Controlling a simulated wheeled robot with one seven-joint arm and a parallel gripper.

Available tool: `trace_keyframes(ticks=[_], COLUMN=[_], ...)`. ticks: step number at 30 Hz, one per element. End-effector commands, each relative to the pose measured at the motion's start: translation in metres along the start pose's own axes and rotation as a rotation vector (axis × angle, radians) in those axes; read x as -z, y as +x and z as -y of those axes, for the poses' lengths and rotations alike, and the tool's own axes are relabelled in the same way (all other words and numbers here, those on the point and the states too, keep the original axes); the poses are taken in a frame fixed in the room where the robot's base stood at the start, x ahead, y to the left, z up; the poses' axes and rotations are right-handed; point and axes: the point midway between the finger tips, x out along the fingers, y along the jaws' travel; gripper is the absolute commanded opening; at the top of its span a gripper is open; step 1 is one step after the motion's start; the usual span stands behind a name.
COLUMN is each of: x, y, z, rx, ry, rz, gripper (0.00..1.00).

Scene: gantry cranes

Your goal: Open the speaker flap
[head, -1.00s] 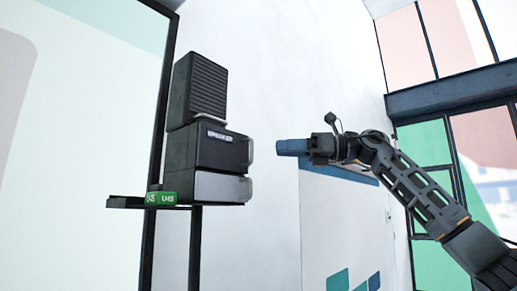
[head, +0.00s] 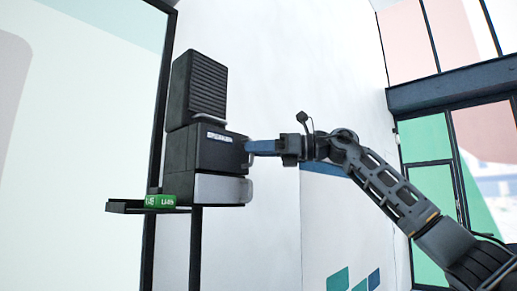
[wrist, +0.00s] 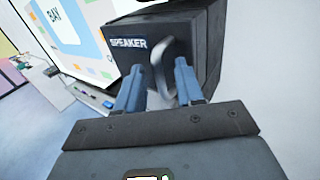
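The speaker flap (head: 218,148) is the dark front of the middle box in the stack, with a label reading SPEAKER and a grey bar handle (head: 249,157) on its right side. In the wrist view the flap (wrist: 132,62) looks closed, and its handle (wrist: 169,70) stands between my two blue fingers. My gripper (wrist: 158,78) is open, with a finger on each side of the handle and gaps showing. In the head view my gripper (head: 249,147) reaches the handle from the right. Contact with the handle cannot be told.
A ribbed black box (head: 203,88) sits on top of the speaker box. A light-grey-fronted unit (head: 220,189) with its own handle lies below. A green can-like item (head: 160,201) lies on the narrow shelf (head: 125,207).

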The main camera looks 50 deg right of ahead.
Motion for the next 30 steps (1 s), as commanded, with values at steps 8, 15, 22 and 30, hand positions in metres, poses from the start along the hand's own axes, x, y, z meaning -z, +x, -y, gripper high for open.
trace_keyframes(ticks=[8, 15, 22, 30], x=[-0.0001, -0.0001, -0.0002, -0.0003], y=[-0.0004, -0.0005, -0.0006, -0.0006], z=[0.0000, -0.0001, 0.0000, 0.0000], rx=[0.000, 0.000, 0.000, 0.000], ry=[0.000, 0.000, 0.000, 0.000], rz=[0.000, 0.000, 0.000, 0.000], gripper=[0.16, 0.00, 0.00, 0.00])
